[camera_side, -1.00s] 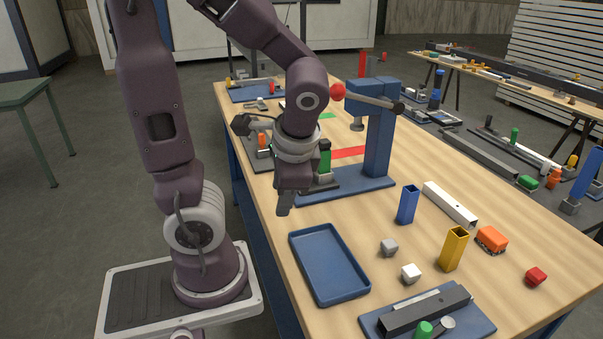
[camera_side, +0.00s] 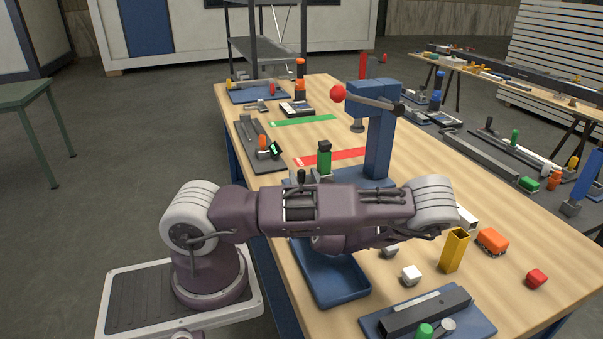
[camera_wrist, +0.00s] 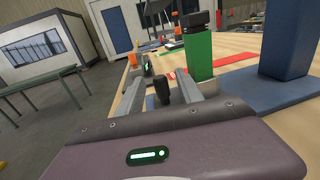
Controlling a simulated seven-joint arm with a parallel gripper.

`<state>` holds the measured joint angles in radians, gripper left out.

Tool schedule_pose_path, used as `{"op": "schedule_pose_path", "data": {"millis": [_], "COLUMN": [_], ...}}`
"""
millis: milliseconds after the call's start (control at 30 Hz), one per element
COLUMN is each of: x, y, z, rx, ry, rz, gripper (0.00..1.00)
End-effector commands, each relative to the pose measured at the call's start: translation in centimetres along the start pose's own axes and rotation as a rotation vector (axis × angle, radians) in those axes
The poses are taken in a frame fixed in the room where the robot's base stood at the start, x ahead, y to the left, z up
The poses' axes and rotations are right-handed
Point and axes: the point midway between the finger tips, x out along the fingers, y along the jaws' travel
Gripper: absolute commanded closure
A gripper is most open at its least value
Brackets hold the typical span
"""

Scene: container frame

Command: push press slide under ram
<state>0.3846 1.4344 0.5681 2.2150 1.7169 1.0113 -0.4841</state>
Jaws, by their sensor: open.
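The blue press (camera_side: 379,145) stands on the table with a grey ram (camera_side: 357,126) hanging from its head and a red-balled lever (camera_side: 338,93) on top. A green block with a black cap (camera_side: 325,160) stands on the press slide, in front of the column and left of the ram. My arm hides the slide's lower part in the side view. In the wrist view the green block (camera_wrist: 198,52) stands just beyond the right finger. My gripper (camera_wrist: 170,90) is open, with a black knob (camera_wrist: 161,89) showing between its fingers; contact is unclear.
A blue tray (camera_side: 330,283) lies below my arm. A dark fixture (camera_side: 250,146) sits left of the red strip (camera_side: 335,156).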

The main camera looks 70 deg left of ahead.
Motion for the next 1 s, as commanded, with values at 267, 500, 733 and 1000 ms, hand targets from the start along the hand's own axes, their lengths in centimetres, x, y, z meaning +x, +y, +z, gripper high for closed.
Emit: {"op": "schedule_pose_path", "data": {"millis": [267,500,733,1000], "x": [2.9,3.0,3.0,3.0], "y": [0.1,0.1,0.1,0.1], "z": [-0.5,-0.5,-0.5,-0.5], "rx": [-0.002,-0.001,-0.001,-0.001], "ry": [0.000,0.000,0.001,0.001], "rz": [0.003,0.002,0.002,0.002], "gripper": [0.57,0.59,1.00,1.00]}}
